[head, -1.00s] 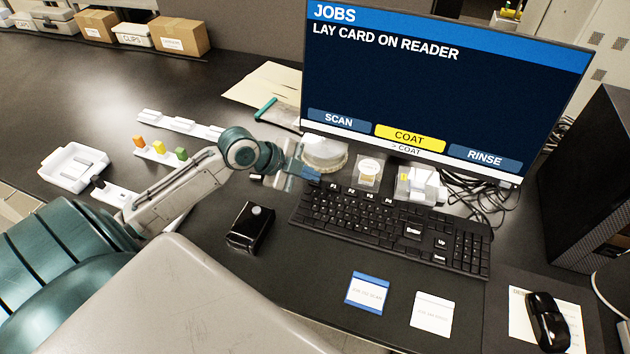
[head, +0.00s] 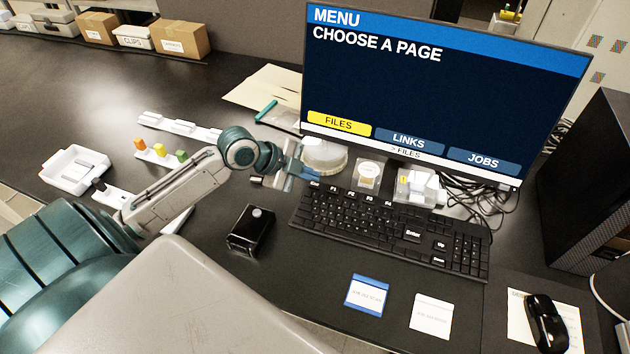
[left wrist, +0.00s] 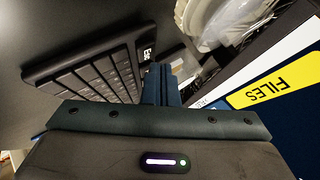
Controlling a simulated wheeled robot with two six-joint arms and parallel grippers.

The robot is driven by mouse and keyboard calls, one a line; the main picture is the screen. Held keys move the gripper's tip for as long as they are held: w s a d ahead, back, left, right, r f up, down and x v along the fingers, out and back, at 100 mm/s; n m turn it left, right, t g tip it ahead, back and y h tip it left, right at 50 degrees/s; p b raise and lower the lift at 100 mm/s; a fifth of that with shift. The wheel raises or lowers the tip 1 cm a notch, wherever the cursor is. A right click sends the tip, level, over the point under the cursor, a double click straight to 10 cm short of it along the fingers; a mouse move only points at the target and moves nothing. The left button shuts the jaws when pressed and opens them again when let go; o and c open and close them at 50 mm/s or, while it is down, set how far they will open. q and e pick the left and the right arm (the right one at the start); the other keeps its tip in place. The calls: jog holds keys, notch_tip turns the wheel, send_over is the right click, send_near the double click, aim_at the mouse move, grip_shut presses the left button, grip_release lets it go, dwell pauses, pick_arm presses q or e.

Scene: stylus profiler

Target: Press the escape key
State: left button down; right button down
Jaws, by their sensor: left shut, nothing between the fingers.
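The black keyboard (head: 385,230) lies below the monitor. Its escape key (left wrist: 146,52), marked Esc, shows at the keyboard corner in the left wrist view, and it also shows at the keyboard's upper left in the head view (head: 314,185). My left gripper (head: 292,168) is shut and empty beside that corner; its blue fingers (left wrist: 160,78) show close to the key in the left wrist view. I cannot tell whether they touch it. The monitor (head: 440,95) reads MENU, CHOOSE A PAGE, with FILES in yellow. My right gripper is not in view.
Clear containers (head: 324,156) stand behind the keyboard, under the monitor. A black box (head: 246,238) with a round top button stands left of the keyboard. Two cards (head: 367,294) lie in front, and a mouse (head: 546,322) sits at right. Cables lie behind the keyboard's right end.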

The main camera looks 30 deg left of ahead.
pick_arm(q)
jog(key=shift+r, duration=0.15)
jog(key=shift+s+r+p, duration=0.2)
jog(key=shift+r+p, duration=1.65)
jog(key=shift+r, duration=0.7)
jog(key=shift+f, duration=0.15)
